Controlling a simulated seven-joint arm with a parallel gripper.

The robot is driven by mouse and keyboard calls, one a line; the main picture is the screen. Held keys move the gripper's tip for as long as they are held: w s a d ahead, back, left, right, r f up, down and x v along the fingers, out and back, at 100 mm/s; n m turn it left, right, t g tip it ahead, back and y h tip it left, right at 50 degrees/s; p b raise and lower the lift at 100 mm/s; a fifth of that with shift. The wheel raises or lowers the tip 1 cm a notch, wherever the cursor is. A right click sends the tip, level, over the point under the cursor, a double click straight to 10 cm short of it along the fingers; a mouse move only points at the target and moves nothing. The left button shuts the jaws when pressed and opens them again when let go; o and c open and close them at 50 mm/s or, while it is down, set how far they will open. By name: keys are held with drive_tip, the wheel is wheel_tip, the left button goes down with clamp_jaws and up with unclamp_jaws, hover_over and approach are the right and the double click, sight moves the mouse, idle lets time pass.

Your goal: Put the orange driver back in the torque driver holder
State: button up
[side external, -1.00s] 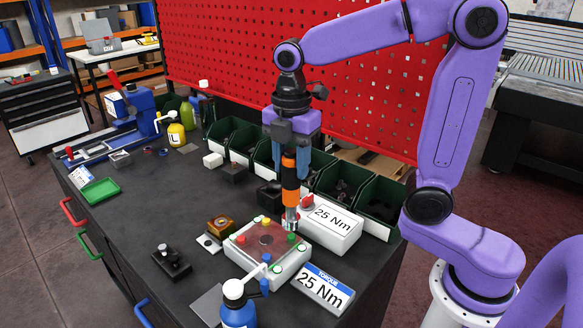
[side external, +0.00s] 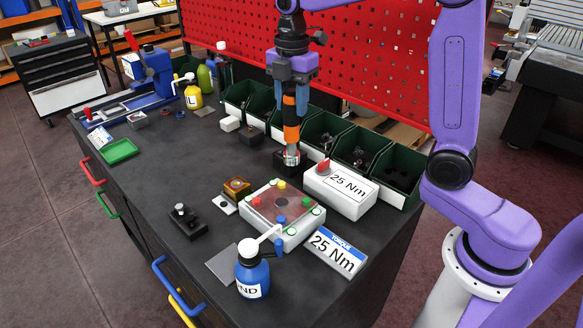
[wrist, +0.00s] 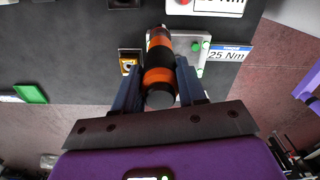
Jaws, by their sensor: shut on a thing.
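The orange driver (side external: 291,128), with black bands and a metallic lower end, hangs upright in my gripper (side external: 290,97). The gripper's blue fingers are shut around its upper part. In the wrist view the driver (wrist: 158,62) lies between the fingers (wrist: 157,84). Its lower end shows no contact with the plate. A dark block (side external: 281,162) stands on the bench just behind and left of the driver's lower end, partly hidden by it. I cannot tell which is the torque driver holder.
A white fixture with a reddish top plate (side external: 268,207) and coloured fasteners lies in front. A white 25 Nm box (side external: 346,198) with a red knob is to its right. Green bins (side external: 324,138) line the red pegboard. A blue bottle (side external: 252,272) stands near the front.

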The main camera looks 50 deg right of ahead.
drive_tip(key=w+d+f, duration=0.1)
drive_tip(key=w+d, duration=0.6)
drive_tip(key=w, duration=0.1)
wheel_tip(320, 180, down, 8)
drive_tip(key=shift+d+f, duration=0.15)
drive_tip(key=shift+f, duration=0.2)
drive_tip(key=o, duration=1.2)
drive_tip(key=shift+s, duration=0.1)
drive_tip(key=shift+c, duration=0.2)
